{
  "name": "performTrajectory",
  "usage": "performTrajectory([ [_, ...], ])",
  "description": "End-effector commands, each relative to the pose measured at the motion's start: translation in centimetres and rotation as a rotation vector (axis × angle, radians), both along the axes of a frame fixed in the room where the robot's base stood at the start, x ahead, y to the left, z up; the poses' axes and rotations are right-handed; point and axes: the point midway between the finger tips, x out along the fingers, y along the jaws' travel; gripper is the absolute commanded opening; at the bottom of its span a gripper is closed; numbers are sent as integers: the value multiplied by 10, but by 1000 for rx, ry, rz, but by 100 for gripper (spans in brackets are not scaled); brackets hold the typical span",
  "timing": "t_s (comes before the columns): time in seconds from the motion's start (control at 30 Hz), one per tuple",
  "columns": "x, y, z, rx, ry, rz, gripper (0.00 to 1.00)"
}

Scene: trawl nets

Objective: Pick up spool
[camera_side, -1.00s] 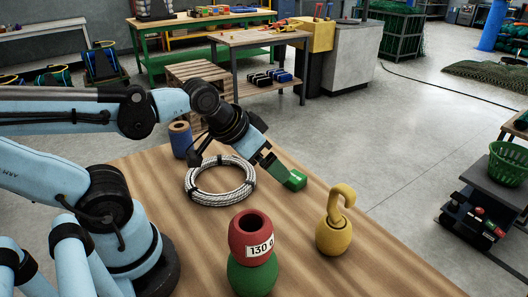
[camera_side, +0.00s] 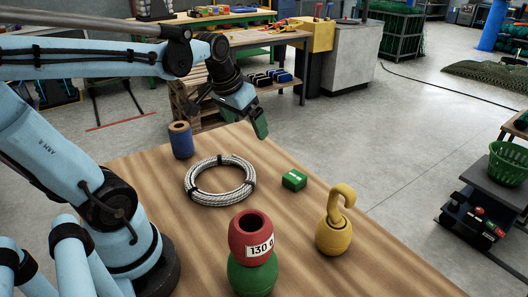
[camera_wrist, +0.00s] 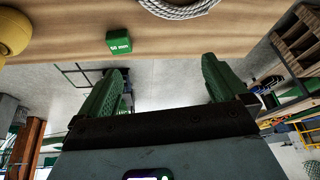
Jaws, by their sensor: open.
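The spool (camera_side: 181,140), blue with tan ends, stands upright near the back left corner of the wooden table in the side view. It does not show in the wrist view. My gripper (camera_side: 225,120) is raised near the table's back edge, higher than the spool and to its right, apart from it. Its green-padded fingers are spread with nothing between them, which also shows in the wrist view (camera_wrist: 162,84).
A coiled rope (camera_side: 190,191) lies in front of the spool. A green block (camera_side: 293,180), a yellow hooked weight (camera_side: 334,233) and a red-and-green piece (camera_side: 252,258) stand on the table (camera_side: 385,265). Its front right is bare.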

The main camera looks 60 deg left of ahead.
Motion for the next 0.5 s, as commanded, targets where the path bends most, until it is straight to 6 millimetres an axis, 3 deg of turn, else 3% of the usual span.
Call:
performTrajectory([
  [0.03,1,26,3,-8,35,56,100],
  [0.17,-7,84,7,-42,126,172,100],
  [0.3,-27,147,5,-97,214,289,100],
  [0.5,-67,216,-3,-183,302,421,100],
])
